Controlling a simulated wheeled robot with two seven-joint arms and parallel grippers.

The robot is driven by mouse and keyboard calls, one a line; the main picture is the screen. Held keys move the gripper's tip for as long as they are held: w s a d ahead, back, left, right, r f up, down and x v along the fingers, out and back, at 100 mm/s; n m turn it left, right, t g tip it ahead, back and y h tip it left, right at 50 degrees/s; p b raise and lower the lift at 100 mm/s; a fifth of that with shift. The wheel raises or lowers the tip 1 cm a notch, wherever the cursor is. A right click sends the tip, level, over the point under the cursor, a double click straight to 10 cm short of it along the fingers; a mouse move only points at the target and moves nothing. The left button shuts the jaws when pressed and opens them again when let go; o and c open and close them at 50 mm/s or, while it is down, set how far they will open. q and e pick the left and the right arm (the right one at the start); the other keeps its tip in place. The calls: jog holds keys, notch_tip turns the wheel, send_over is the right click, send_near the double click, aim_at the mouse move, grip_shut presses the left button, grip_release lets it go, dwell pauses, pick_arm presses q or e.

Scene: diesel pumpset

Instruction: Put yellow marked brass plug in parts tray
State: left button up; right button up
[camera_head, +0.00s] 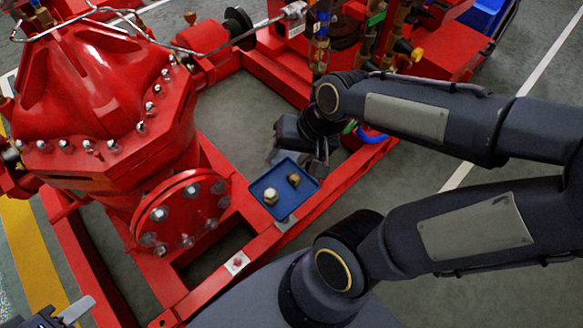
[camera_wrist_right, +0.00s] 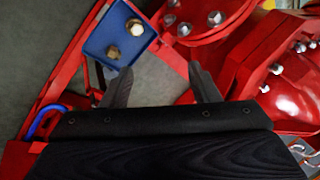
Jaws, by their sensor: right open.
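The blue parts tray (camera_head: 289,209) sits on the red frame beside the pump. It also shows at the top of the right wrist view (camera_wrist_right: 95,47). Two metal fittings lie in it: a pale one (camera_head: 270,196) and a darker brass one (camera_head: 294,180). I see no clear yellow mark on either. A yellow-tipped fitting (camera_head: 416,54) is on the pipework at the upper right. My right gripper (camera_head: 295,162) is at the tray's far edge; its fingers (camera_wrist_right: 161,85) are apart with nothing between them. Only part of my left gripper (camera_head: 68,312) shows, at the bottom left.
The large red pump casing (camera_head: 110,90) with its bolted flange (camera_head: 182,212) stands left of the tray. Red frame rails (camera_head: 330,185) surround it. Pipes with blue and green marked fittings (camera_head: 376,18) stand behind my right arm. Open grey floor (camera_head: 440,215) lies to the right.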

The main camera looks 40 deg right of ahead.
jog(key=s+a+r+n+t, duration=0.1)
jog(key=s+a+r+n, duration=0.2)
jog(key=s+n, duration=0.2)
jog(key=shift+s+a+r+y, duration=0.2)
jog(key=shift+a+y, duration=0.1)
jog(key=shift+y, duration=0.1)
